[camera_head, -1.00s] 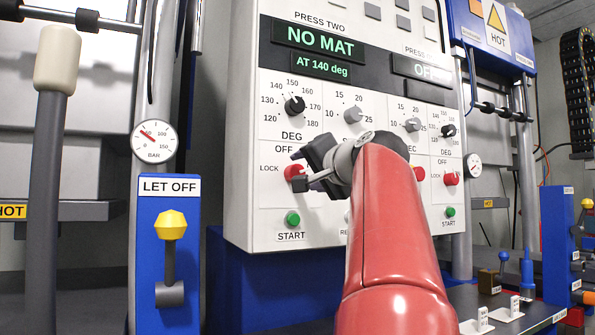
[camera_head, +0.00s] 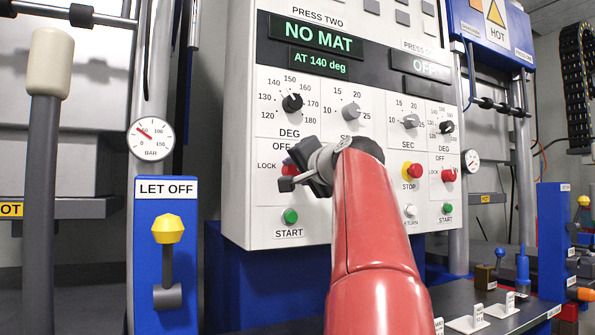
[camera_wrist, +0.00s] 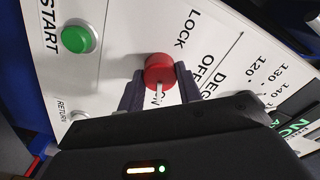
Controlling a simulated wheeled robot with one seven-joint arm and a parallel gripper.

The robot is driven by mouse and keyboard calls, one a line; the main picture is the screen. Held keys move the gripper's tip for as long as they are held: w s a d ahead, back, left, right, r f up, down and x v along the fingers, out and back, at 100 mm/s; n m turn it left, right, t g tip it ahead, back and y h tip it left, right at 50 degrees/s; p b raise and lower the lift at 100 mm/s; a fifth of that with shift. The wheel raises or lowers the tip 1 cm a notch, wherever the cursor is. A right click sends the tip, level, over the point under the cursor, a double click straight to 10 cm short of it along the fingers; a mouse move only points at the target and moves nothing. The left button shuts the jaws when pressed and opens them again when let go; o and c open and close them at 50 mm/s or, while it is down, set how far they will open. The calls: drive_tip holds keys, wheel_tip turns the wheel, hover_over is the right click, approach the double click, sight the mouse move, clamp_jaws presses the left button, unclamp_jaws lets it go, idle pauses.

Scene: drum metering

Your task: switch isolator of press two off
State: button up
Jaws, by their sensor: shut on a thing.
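The red isolator knob of press two (camera_head: 287,169) is on the white panel (camera_head: 262,212), between the OFF and LOCK labels and above the green START button (camera_head: 290,216). My gripper (camera_head: 294,172) covers much of it in the head view. In the wrist view, the two dark fingers of my gripper (camera_wrist: 158,85) are shut on the red knob (camera_wrist: 158,68), one on each side. Its white pointer line points toward the partly covered ON label. The OFF label (camera_wrist: 184,72) and LOCK label (camera_wrist: 180,28) lie beside it.
The press two display (camera_head: 318,36) reads NO MAT, AT 140 deg. Dials sit above the knob. A second red knob (camera_head: 448,175) and a red STOP button on yellow (camera_head: 412,170) are to the right. A LET OFF lever with yellow knob (camera_head: 168,229) stands at left.

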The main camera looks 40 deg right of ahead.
drive_tip(key=shift+n, duration=0.4)
drive_tip(key=n+b, duration=0.1)
drive_tip(key=n, duration=0.2)
drive_tip(key=shift+f+n, duration=0.1)
drive_tip(key=shift+n, duration=0.3)
drive_tip(key=n+b, duration=0.1)
drive_tip(key=n, duration=0.3)
drive_tip(key=n+b, duration=0.1)
drive_tip(key=n, duration=0.8)
drive_tip(key=shift+n, duration=0.3)
drive_tip(key=o, duration=1)
